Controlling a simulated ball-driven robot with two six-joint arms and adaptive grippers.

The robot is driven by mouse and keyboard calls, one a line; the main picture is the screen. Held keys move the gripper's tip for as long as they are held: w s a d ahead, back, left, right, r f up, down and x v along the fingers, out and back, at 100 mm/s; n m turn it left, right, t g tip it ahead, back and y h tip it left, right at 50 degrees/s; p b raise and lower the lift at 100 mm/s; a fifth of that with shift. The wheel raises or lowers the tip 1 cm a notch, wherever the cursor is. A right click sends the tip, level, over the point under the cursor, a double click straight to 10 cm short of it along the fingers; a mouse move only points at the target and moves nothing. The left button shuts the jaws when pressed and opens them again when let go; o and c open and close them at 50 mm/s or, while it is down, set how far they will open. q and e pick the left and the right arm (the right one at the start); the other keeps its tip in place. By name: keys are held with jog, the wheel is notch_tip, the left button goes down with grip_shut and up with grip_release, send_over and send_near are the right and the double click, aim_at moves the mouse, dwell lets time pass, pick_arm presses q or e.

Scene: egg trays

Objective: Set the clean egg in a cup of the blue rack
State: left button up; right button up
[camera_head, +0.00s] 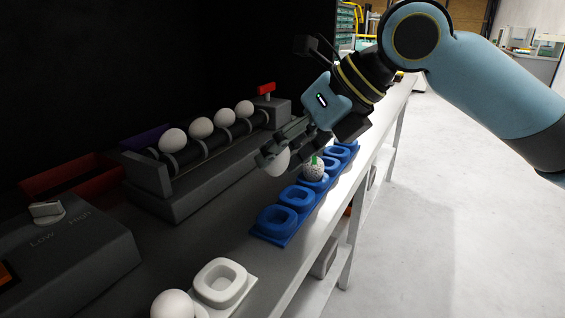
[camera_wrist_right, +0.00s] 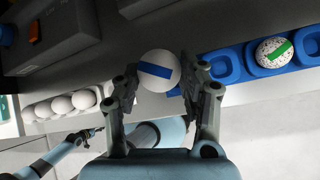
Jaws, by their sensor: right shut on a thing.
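My right gripper (camera_head: 272,157) is shut on a plain white egg (camera_head: 278,161) and holds it above the bench. In the wrist view this egg (camera_wrist_right: 158,71) has a blue stripe and sits between both fingers. The blue rack (camera_head: 271,240) lies along the bench's right edge. A speckled egg with a green mark (camera_head: 314,172) sits in one of its cups; the two cups nearest the camera look empty. In the wrist view the held egg hides part of the rack's left end. At lower left of the wrist view, what looks like my left gripper (camera_wrist_right: 98,130) is small; its fingers are unclear.
A roller device (camera_head: 190,196) with several white eggs stands behind, left of the rack. A white rack (camera_head: 240,292) at the front shows an empty cup beside a white egg (camera_head: 172,305). A dark control box (camera_head: 75,255) is at front left. The floor on the right is clear.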

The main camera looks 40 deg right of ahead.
jog(key=shift+s+f+b, duration=0.1)
jog(key=shift+f+b, duration=0.25)
jog(key=shift+f, duration=0.3)
notch_tip(320, 180, down, 7)
jog(key=b, duration=0.5)
jog(key=shift+r, duration=0.1)
pick_arm(q)
notch_tip(320, 180, down, 6)
jog(key=s, duration=0.2)
jog(key=shift+a+f, duration=0.15)
pick_arm(e)
jog(key=o, duration=0.8)
jog(key=shift+c, duration=0.2)
notch_tip(320, 180, up, 10)
jog(key=shift+r, duration=0.1)
